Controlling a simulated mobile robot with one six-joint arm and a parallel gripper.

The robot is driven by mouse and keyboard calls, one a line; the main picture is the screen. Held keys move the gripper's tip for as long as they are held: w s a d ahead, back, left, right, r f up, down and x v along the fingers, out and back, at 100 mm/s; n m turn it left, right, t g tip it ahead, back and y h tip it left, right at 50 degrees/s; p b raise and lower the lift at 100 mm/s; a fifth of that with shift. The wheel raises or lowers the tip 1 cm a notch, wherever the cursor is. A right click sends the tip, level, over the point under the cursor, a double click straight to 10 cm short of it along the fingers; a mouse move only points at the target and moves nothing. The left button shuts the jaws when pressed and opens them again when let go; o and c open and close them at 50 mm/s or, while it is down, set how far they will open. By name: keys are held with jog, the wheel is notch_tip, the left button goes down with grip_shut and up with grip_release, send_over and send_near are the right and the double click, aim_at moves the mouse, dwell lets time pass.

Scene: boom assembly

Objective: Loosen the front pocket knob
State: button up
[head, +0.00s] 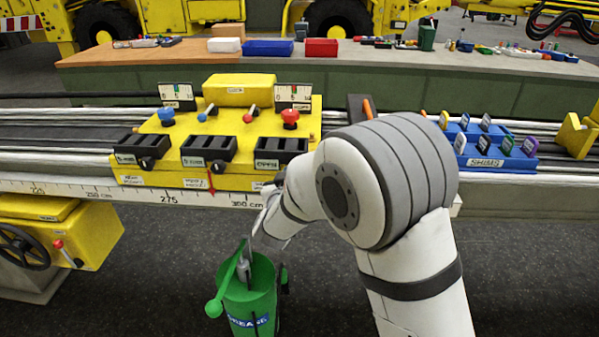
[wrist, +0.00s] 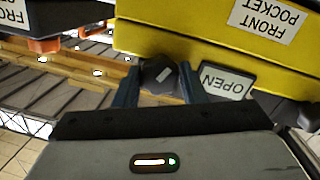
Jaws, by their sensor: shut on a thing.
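The front pocket knob (wrist: 159,70) is small and black with a pale mark on its face. In the wrist view it sits under the yellow block whose upside-down label (wrist: 266,17) reads FRONT POCKET, beside an OPEN plate (wrist: 225,82). My gripper (wrist: 160,84) has its two dark fingers on either side of the knob, shut on it. In the head view my gripper (head: 277,186) is at the right front corner of the yellow carriage (head: 227,131), and my arm hides the knob there.
The carriage sits on a rail with a centimetre scale (head: 130,193). A green grease bucket (head: 248,290) stands below my forearm. A blue shim rack (head: 490,148) is to the right on the rail. A bench (head: 190,57) with trays and tools runs behind.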

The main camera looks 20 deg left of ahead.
jog(key=shift+f, duration=0.15)
jog(key=o, duration=1)
jog(key=shift+s, duration=0.15)
jog(key=s, duration=0.5)
jog(key=s+d, duration=0.1)
jog(key=s, duration=0.1)
jog(key=shift+s+r, duration=0.25)
jog(key=shift+r, duration=0.05)
